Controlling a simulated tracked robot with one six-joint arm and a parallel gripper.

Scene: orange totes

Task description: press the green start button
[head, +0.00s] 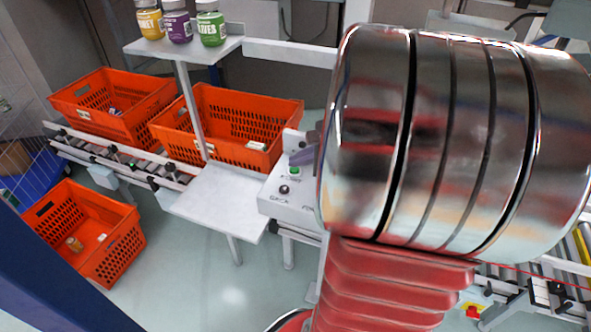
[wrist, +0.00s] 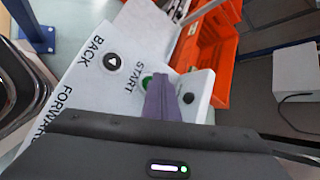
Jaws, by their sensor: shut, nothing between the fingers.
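The green start button (head: 295,171) sits on a white control box (head: 285,207) right of centre in the head view. In the wrist view the green button (wrist: 147,82) shows beside the word START, partly covered by my fingers. My gripper (wrist: 158,82) is shut and empty, its purple fingers pressed together with the tips over or right beside the button. In the head view only a bit of my gripper (head: 304,157) shows, just above and right of the button, the rest hidden behind my arm. I cannot tell whether the tips touch the button.
A dark button (wrist: 112,62) marked BACK is on the same box (wrist: 90,95). A black knob (wrist: 189,98) is on its raised part. Orange totes (head: 112,88) stand on rollers, another (head: 118,238) lower left. Several jars (head: 179,26) stand on a shelf.

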